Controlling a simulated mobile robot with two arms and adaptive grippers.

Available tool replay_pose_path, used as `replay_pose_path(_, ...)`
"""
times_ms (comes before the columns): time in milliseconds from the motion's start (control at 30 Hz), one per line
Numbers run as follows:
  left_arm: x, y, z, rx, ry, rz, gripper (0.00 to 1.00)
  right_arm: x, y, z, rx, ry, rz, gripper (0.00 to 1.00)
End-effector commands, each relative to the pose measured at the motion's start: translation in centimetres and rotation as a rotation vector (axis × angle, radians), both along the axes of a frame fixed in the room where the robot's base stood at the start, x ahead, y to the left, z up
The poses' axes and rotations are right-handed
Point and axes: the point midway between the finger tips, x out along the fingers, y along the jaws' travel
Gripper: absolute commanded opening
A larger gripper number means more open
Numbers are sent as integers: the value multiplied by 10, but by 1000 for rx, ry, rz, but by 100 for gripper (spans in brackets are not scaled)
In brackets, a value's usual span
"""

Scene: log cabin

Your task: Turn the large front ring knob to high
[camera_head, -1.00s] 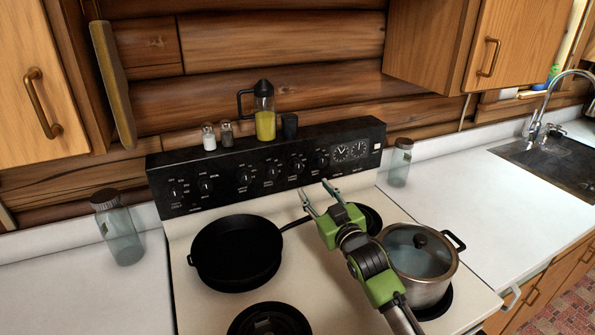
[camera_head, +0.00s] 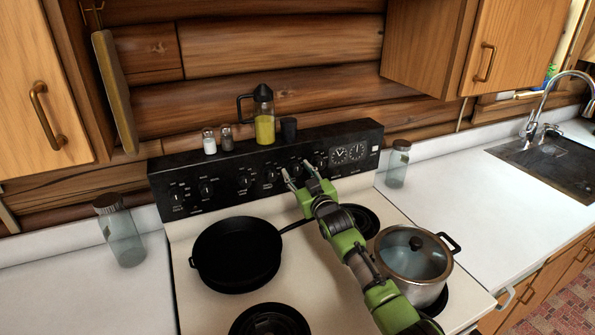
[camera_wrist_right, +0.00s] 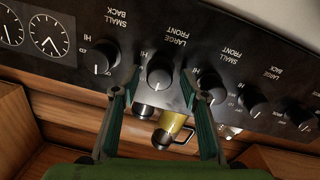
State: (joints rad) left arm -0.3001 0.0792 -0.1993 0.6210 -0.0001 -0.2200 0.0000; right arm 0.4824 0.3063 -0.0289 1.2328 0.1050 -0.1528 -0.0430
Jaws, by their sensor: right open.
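The large front ring knob (camera_wrist_right: 160,72) is a round black knob on the stove's black control panel (camera_head: 215,171), with "LARGE FRONT" printed beside it, upside down in the right wrist view. A "HI" mark shows beside the knob. My right gripper (camera_wrist_right: 160,92) is open, with one fingertip on each side of this knob. Whether the fingers touch it cannot be told. In the head view my right gripper (camera_head: 295,169) reaches up to the panel and partly hides the knob. My left gripper is not in view.
The small back knob (camera_wrist_right: 102,58) and small front knob (camera_wrist_right: 211,90) sit close on either side. Shakers (camera_head: 209,141) and an oil bottle (camera_head: 264,125) stand atop the panel.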

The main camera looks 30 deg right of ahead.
Motion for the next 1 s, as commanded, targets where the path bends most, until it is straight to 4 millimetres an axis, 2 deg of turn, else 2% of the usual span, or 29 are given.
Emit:
replay_pose_path(367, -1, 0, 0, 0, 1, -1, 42, 4, 0, 0, 0, 0, 0, 41)
replay_pose_path(400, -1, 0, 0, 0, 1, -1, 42, 4, 0, 0, 0, 0, 0, 35)
replay_pose_path(533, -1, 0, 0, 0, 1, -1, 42, 4, 0, 0, 0, 0, 0, 3)
replay_pose_path(1000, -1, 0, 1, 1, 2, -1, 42, 4, -1, 0, 73, -3, 0, 2)
